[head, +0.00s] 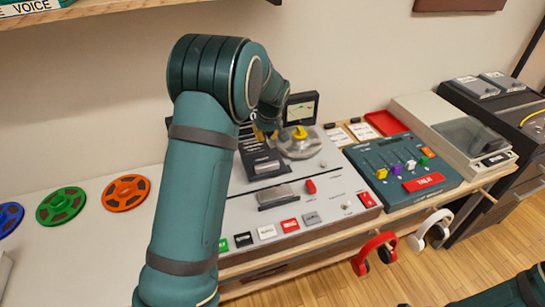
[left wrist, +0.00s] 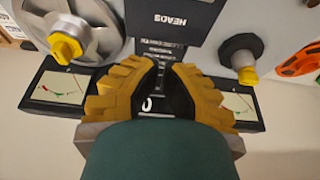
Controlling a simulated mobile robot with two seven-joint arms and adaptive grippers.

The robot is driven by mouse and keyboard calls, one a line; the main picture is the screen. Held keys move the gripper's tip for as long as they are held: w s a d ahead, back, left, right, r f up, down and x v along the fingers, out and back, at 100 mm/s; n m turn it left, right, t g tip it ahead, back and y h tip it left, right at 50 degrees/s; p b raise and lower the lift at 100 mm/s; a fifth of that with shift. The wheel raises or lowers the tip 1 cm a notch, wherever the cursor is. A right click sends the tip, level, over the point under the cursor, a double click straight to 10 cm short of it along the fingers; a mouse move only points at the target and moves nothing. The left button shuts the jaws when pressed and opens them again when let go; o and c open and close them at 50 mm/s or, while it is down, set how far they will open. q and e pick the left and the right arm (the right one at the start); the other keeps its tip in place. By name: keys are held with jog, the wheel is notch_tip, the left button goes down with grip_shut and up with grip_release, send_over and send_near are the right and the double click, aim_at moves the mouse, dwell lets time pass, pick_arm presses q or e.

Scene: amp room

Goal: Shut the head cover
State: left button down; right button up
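The head cover (left wrist: 175,18) is a dark panel lettered HEADS, upside down at the top of the left wrist view. In the head view it seems to be the dark panel (head: 264,165) on the grey tape machine (head: 330,212). I cannot tell how far it is tilted. My left gripper (left wrist: 160,66) has yellow fingers with dark inner pads. Its tips look drawn together just short of the cover's edge, with nothing seen between them. In the head view the gripper (head: 266,132) is partly hidden by my arm, behind the cover. My right gripper is out of view.
A metal reel (head: 299,146) with a yellow hub sits right of the gripper. A meter (head: 301,108) stands behind. A teal mixer (head: 402,170) is to the right. Orange (head: 126,192) and green (head: 62,205) reels lie left. Headphones (head: 375,255) hang at the front edge.

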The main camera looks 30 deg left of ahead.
aim_at(266, 160)
pick_arm(q)
jog(key=b+x, duration=0.2)
jog(key=x, duration=0.7)
jog(key=shift+f, duration=0.2)
jog(key=shift+s+d+f, duration=0.1)
jog(key=shift+d+f, duration=0.05)
jog(key=shift+f, duration=0.15)
jog(key=shift+s+d+r, duration=0.2)
jog(key=shift+s+d, duration=0.8)
jog(key=shift+d, duration=0.15)
jog(key=shift+s+d, duration=0.15)
